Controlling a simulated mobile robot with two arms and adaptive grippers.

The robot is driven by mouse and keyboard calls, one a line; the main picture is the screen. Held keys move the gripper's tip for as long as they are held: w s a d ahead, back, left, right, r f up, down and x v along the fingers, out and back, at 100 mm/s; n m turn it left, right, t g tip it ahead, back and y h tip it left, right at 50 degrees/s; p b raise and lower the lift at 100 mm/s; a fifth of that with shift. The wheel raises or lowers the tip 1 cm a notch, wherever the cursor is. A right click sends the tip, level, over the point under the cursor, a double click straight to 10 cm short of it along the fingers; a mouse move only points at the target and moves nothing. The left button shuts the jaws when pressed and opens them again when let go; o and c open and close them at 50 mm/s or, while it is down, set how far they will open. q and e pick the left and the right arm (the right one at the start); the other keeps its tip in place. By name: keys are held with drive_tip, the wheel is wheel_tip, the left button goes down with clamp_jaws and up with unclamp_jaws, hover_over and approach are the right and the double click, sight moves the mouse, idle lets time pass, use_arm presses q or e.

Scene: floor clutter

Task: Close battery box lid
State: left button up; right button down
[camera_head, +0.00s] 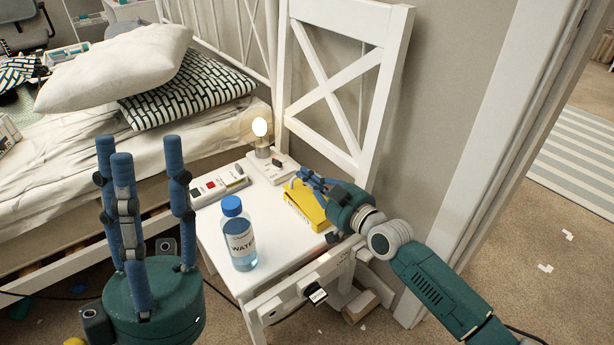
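A white box (219,185) with a red patch and dark parts lies at the back left of the white chair's seat; I cannot tell for certain whether it is the battery box or how its lid stands. A yellow box (305,206) lies at the seat's right side. My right gripper (306,178) is at the far upper edge of the yellow box, its blue fingers close together; I cannot tell whether they touch or hold anything. My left gripper (140,158) is upright at the left, its blue fingers spread and empty, apart from the chair.
A water bottle (238,235) with a blue cap stands on the white chair (215,250). A lit bulb (260,128) stands on a white base (270,169) at the back of the seat. The bed (75,185) is to the left, and a door frame is to the right.

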drive_tip(key=shift+w+a+f+g+h+p, duration=0.2)
drive_tip(key=shift+g+h+p, duration=0.15)
drive_tip(key=shift+p, duration=0.7)
drive_tip(key=shift+w+a+f+g+h+p, duration=0.1)
drive_tip(key=shift+w+f+g+h+p, duration=0.25)
drive_tip(key=shift+p, duration=0.65)
use_arm(q)
drive_tip(key=w+d+f+g+y, duration=0.2)
drive_tip(key=w+f+g+y, duration=0.1)
drive_tip(key=w+f+g, duration=0.8)
drive_tip(key=w+f, duration=0.3)
drive_tip(key=f, duration=0.1)
drive_tip(key=shift+w+f+y, duration=0.2)
drive_tip(key=shift+w+y, duration=0.2)
use_arm(e)
drive_tip(key=shift+s+f, duration=0.1)
drive_tip(key=shift+f, duration=0.1)
